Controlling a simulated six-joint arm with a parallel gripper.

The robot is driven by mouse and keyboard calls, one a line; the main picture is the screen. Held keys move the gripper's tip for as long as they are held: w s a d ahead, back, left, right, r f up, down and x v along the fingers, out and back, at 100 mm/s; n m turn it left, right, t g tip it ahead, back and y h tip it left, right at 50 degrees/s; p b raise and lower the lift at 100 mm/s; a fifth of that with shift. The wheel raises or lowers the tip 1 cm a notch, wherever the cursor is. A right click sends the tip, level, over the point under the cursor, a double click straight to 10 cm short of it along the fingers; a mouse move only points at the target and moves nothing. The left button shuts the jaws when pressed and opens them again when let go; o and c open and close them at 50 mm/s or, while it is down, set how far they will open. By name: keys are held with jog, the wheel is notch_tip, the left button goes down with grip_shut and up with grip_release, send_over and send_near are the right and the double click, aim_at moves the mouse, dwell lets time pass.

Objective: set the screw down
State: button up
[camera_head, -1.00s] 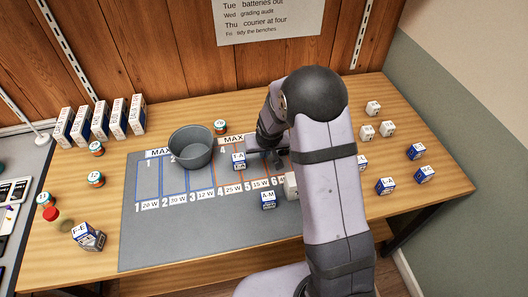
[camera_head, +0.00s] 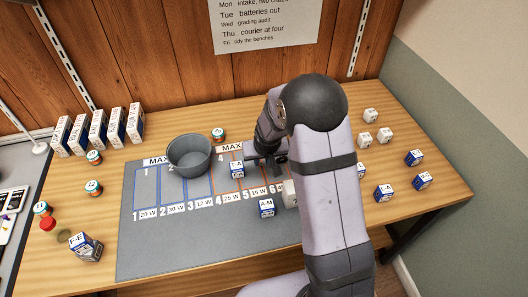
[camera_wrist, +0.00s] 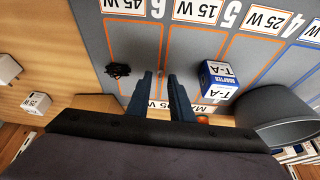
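I cannot clearly make out a screw in either view. My gripper (camera_wrist: 160,75) points down at the grey mat (camera_wrist: 262,52), with its two dark fingers apart and a gap between them. I see nothing clearly held in that gap. The fingertips are by the end of the orange line between lanes 5 and 6. A small dark, spiky thing (camera_wrist: 118,70) lies in lane 6, left of the fingers and apart from them; I cannot tell what it is.
A blue-and-white T-A box (camera_wrist: 216,80) stands right of my fingers, with a grey bowl (camera_wrist: 275,112) beyond it. White blocks (camera_head: 370,115) and blue-and-white boxes (camera_head: 384,192) stand on the right of the table. An A-M box (camera_head: 266,207) stands on the mat's front part.

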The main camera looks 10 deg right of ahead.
jog(key=v, duration=1.1)
jog(key=shift+s+b, duration=0.15)
jog(key=shift+b, duration=0.3)
jog(key=s+f+g, duration=0.2)
jog(key=s+g, duration=0.2)
jog(key=s, duration=1.9)
jog(key=shift+d+n+g, duration=0.25)
jog(key=shift+n+g, duration=0.05)
jog(key=shift+s, duration=0.1)
notch_tip(320, 180, up, 2)
jog(key=shift+r+p, duration=0.15)
jog(key=shift+p, duration=1.05)
